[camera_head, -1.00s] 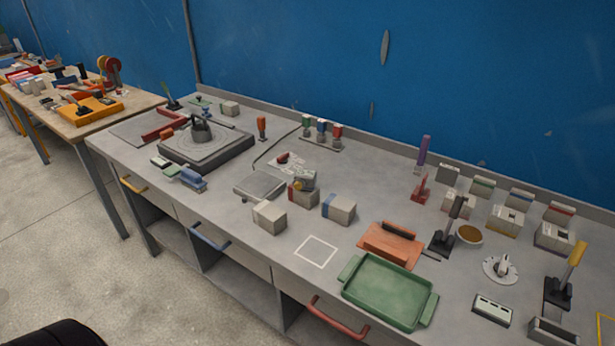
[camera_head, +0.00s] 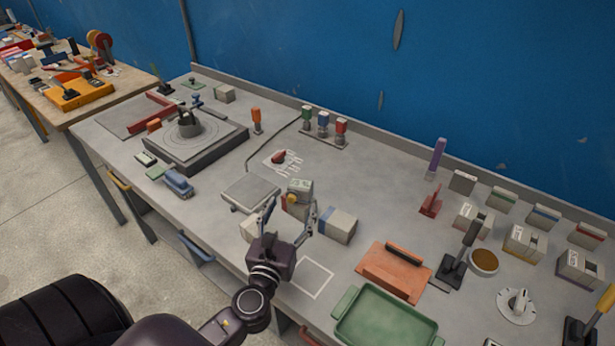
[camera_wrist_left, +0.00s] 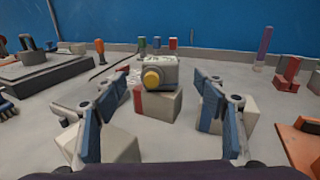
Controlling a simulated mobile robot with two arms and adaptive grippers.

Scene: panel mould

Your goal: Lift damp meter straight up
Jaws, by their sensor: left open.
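The damp meter (camera_head: 299,188) appears to be the small grey box with a round yellow knob. In the left wrist view the damp meter (camera_wrist_left: 160,72) sits on a pale block with a red band (camera_wrist_left: 158,104), ahead and between the fingers. My left gripper (camera_head: 291,212) is open and empty, its two fingers reaching toward the meter from the near side. In the wrist view the gripper (camera_wrist_left: 155,112) has its fingers spread wide, apart from the meter. The head view mostly hides the red-banded block behind the gripper. My right gripper is not in view.
A plain pale block (camera_wrist_left: 118,147) stands close at the left finger, and a blue-banded block (camera_head: 338,225) at the right. A grey flat plate (camera_head: 250,192) lies left of the meter. An orange tray (camera_head: 393,270) and a green tray (camera_head: 385,322) lie to the right.

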